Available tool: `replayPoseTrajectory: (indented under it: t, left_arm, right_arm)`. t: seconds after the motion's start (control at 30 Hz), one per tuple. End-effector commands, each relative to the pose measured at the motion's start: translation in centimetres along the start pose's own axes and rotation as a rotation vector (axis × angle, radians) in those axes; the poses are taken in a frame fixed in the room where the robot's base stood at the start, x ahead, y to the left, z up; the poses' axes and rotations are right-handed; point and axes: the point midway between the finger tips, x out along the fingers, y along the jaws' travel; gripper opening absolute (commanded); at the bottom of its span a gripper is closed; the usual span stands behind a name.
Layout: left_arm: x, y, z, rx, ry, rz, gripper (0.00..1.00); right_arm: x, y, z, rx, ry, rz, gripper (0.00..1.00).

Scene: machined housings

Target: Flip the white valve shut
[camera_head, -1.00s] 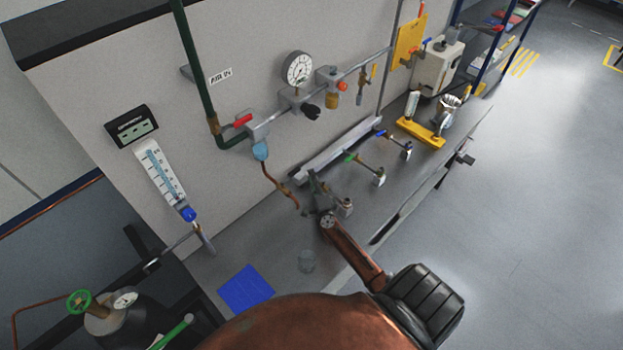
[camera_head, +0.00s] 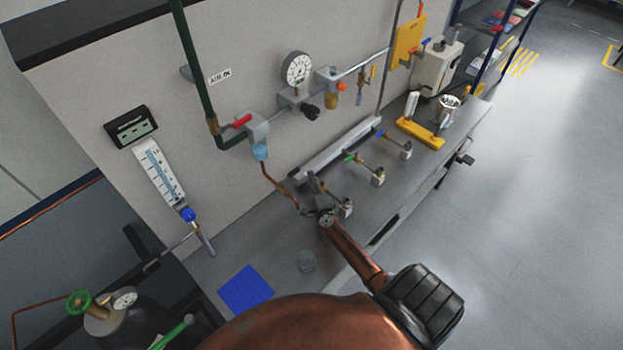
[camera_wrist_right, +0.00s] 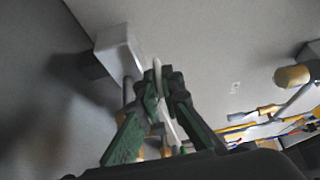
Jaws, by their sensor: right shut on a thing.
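The white valve (camera_head: 346,208) is the nearest in a row of small valves along the bench. My right gripper (camera_head: 314,184) is at it and hides most of its handle in the head view. In the right wrist view, the valve's thin white lever (camera_wrist_right: 158,68) stands between the two green-and-black fingers of my right gripper (camera_wrist_right: 164,92). The fingers are shut on the lever, and its lower part runs down between them. The valve body is mostly hidden behind the fingers there. My left gripper is in neither view.
A green-handled valve (camera_head: 378,176) and a blue-handled valve (camera_head: 405,150) stand farther along the bench. A grey rail (camera_head: 338,152) lies behind them. A copper pipe (camera_head: 278,184) comes down close to the gripper.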

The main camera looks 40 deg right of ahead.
Motion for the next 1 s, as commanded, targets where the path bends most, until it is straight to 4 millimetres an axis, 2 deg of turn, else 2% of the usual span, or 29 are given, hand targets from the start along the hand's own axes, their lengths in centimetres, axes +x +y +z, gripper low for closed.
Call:
replayPoseTrajectory:
  t: [0.3,0.5,0.8,0.83,1.0]
  left_arm:
    - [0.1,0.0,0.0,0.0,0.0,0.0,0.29]
    - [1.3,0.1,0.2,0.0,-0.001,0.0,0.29]
    - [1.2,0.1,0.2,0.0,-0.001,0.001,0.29]
    - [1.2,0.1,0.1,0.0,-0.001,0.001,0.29]
    - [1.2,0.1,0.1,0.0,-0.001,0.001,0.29]
  right_arm:
    - [-0.1,0.1,-0.1,-0.001,-0.007,0.0,0.0]
    - [-0.5,0.2,0.1,-0.004,-0.112,-0.002,0.0]
    - [-0.6,0.0,0.3,0.0,-0.13,0.0,0.0]
    - [-0.6,0.0,0.3,0.0,-0.13,0.001,0.07]
    - [-0.6,0.0,0.3,0.0,-0.129,0.001,0.18]
